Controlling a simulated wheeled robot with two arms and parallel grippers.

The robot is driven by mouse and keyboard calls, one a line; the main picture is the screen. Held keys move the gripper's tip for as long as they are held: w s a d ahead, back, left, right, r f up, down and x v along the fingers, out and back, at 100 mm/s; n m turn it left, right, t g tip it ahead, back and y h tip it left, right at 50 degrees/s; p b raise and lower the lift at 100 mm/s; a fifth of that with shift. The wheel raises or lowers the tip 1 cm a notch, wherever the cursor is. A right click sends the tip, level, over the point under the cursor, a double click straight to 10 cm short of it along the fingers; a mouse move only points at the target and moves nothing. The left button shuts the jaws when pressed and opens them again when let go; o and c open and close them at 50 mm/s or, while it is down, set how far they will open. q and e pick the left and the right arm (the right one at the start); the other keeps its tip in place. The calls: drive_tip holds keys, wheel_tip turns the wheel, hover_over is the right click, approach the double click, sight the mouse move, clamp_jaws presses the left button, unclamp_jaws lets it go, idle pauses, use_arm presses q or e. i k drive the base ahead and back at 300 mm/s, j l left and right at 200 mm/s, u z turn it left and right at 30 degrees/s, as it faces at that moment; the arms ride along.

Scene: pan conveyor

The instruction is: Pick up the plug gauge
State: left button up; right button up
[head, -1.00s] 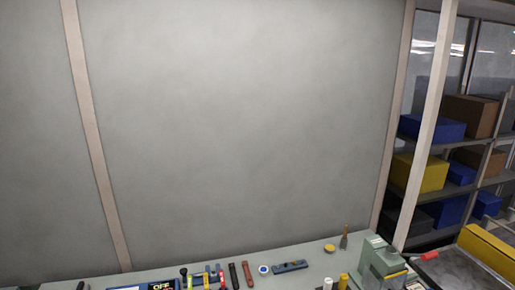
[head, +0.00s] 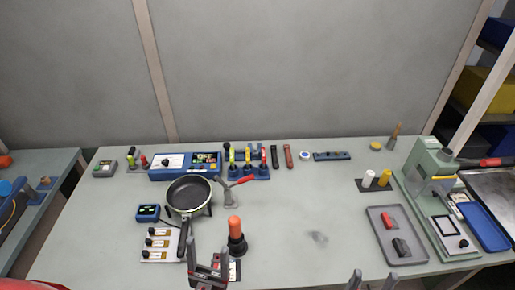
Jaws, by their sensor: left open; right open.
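No label marks the plug gauge, so I cannot tell for certain which object it is. An upright tool with an orange handle and a dark, wider lower part (head: 235,228) stands at the front of the table and may be it. My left gripper (head: 208,252) is open at the bottom edge, just left of and nearer than this tool, and overlaps the pad at its foot. I see nothing held between its fingers. My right gripper (head: 372,279) is open at the bottom edge, well to the right; only its fingertips show.
A black pan (head: 188,193) stands behind my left gripper, its handle pointing toward me. A card with several small pieces (head: 146,256) lies left. A grey tray (head: 376,232) with red and dark pieces and a green press (head: 418,160) are right. The middle of the table (head: 310,205) is clear.

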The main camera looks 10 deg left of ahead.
sight(143, 159)
drive_tip(key=k+j+u, duration=0.15)
drive_tip(key=j, duration=0.5)
drive_tip(key=k+j+u, duration=0.15)
drive_tip(key=j, duration=0.5)
drive_tip(key=k+j+u, duration=0.2)
drive_tip(key=j, duration=0.45)
drive_tip(key=i, duration=0.1)
